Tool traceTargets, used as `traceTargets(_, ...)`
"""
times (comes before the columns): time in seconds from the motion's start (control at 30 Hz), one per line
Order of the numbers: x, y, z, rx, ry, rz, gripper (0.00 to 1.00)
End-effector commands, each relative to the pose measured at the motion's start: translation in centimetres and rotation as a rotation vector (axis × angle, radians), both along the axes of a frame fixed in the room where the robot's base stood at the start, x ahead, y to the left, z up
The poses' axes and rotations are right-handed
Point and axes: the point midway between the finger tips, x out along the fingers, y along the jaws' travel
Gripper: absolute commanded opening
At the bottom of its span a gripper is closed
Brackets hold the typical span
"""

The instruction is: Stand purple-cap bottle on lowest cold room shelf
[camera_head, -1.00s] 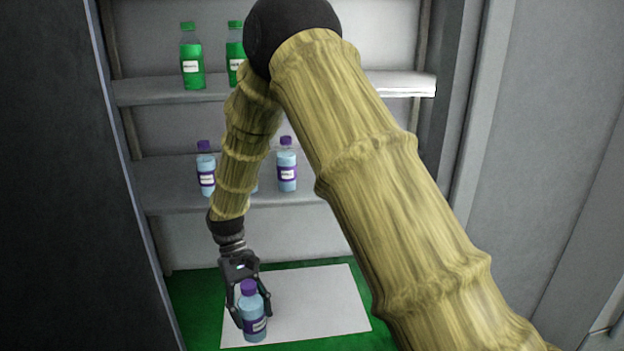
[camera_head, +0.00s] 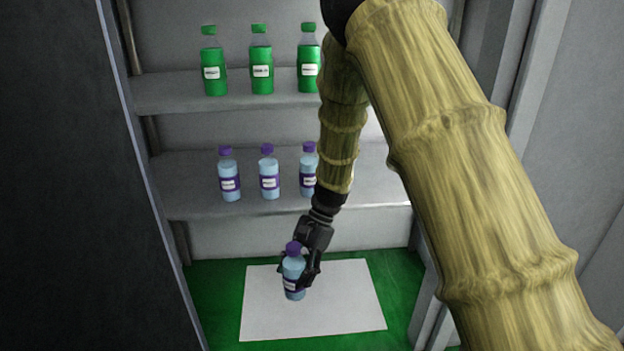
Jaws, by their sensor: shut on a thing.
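The purple-cap bottle (camera_head: 293,274) has light blue contents, a purple label and a purple cap. It is upright in my gripper (camera_head: 298,272), which is shut on it. Bottle and gripper are over the white sheet (camera_head: 340,315) on the green floor. I cannot tell whether the bottle's base touches the sheet. The lower shelf (camera_head: 185,190) is behind and above it. Three similar purple-cap bottles (camera_head: 229,178) stand on that shelf in a row, the right one partly behind my arm.
Three green bottles (camera_head: 262,65) stand on the upper shelf (camera_head: 165,95). A dark panel (camera_head: 80,180) borders the opening on the left and a grey frame (camera_head: 545,130) on the right. Green floor (camera_head: 225,290) is bare around the sheet.

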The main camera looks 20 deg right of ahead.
Motion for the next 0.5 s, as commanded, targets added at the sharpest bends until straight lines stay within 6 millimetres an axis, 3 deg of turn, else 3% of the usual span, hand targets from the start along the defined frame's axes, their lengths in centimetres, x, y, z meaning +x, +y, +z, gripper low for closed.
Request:
traceTargets(0.03,0.5,-0.6,1.5,0.0,0.0,-0.096,0.16)
traceTargets(0.27,3.5,-4.8,4.9,0.0,0.0,-0.583,0.16)
traceTargets(0.5,5.3,-11.8,8.5,0.002,0.001,-1.108,0.16)
